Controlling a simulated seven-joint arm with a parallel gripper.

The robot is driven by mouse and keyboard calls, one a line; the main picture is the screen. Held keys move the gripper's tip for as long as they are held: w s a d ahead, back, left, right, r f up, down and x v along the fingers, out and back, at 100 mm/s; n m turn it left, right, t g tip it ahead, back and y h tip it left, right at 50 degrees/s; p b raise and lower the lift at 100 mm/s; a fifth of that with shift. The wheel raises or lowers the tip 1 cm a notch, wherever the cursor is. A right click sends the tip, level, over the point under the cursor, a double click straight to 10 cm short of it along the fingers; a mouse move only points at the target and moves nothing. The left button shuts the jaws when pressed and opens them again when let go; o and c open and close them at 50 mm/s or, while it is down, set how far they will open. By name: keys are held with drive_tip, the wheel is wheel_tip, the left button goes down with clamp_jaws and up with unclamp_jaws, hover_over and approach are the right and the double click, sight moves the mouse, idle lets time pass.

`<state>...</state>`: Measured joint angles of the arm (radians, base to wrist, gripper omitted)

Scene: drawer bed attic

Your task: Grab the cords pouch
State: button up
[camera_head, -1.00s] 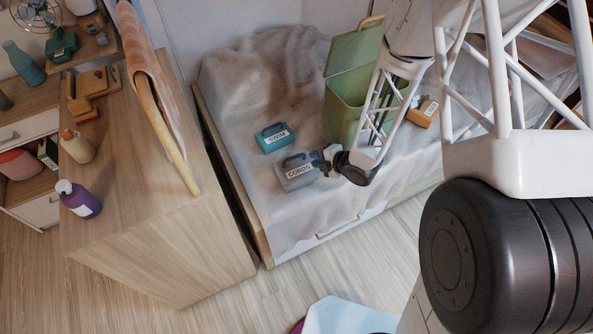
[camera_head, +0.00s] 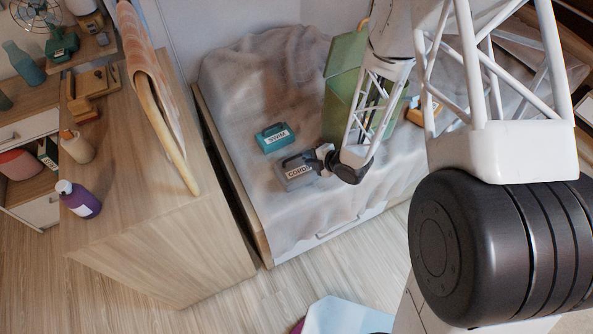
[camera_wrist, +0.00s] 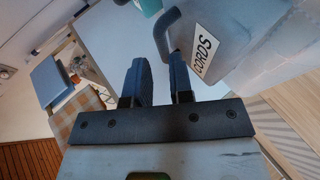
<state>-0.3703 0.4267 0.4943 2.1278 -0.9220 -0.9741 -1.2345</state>
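The grey cords pouch (camera_head: 296,174) lies on the blanket of the bed, with a white CORDS label and a grey handle. In the wrist view the pouch (camera_wrist: 220,45) is at the upper right. Its handle (camera_wrist: 166,28) curves down toward the gap between my fingertips. My gripper (camera_wrist: 158,65) is open, its two dark fingers apart. In the head view my gripper (camera_head: 323,156) is at the pouch's right end, close to the handle. I cannot tell whether a finger touches the pouch.
A teal SWIM pouch (camera_head: 276,138) lies just behind the cords pouch. A green lidded bin (camera_head: 342,95) stands behind my forearm, with an orange pouch (camera_head: 424,112) to its right. The wooden cabinet (camera_head: 150,215) is to the left. The blanket (camera_head: 235,85) is clear behind the pouches.

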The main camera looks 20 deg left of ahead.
sight(299, 156)
drive_tip(key=shift+x, duration=2.2)
drive_tip(key=shift+s, duration=0.1)
clamp_jaws()
